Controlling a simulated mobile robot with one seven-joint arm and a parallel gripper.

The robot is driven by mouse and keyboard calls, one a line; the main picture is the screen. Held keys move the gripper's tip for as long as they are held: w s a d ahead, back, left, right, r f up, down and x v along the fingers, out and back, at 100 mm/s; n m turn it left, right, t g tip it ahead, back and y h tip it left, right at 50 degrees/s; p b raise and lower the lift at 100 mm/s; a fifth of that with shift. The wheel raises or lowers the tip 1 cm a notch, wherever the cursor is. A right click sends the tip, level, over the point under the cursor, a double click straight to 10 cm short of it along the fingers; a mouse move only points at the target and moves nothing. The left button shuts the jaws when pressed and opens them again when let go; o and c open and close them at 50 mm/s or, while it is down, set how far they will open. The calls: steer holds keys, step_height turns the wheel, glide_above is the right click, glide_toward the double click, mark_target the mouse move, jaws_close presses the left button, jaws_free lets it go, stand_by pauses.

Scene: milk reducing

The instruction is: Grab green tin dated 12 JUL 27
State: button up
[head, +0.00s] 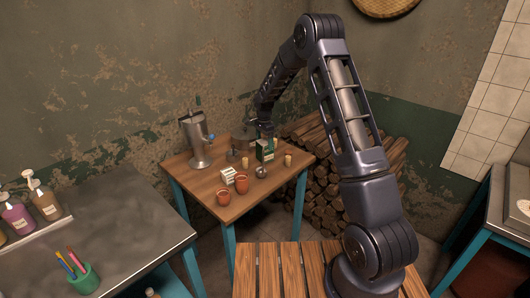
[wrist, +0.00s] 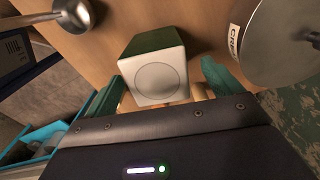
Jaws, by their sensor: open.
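A green and white box-shaped tin (head: 265,150) stands on the small wooden table in the head view. In the wrist view a tin (wrist: 157,75) shows a pale square top with a round lid outline and a dark green side. No date can be read on it. My gripper (head: 267,133) is over the tin in the head view, where its fingers are hard to make out. In the wrist view my gripper (wrist: 172,72) is open, with one teal finger on each side of the tin. I cannot tell whether either finger touches it.
A grey metal vessel lettered "CRE" (wrist: 268,45) is close on the right in the wrist view. A metal ladle (wrist: 75,14) lies at upper left.

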mark_target(269, 156)
steer(key=shift+s+d+f, duration=0.1)
steer(key=shift+d+f, duration=0.05)
steer(key=shift+f, duration=1.15)
steer(key=shift+d+f, duration=0.1)
steer(key=shift+f, duration=1.2)
steer(key=c, duration=1.4)
steer(key=shift+r, duration=0.15)
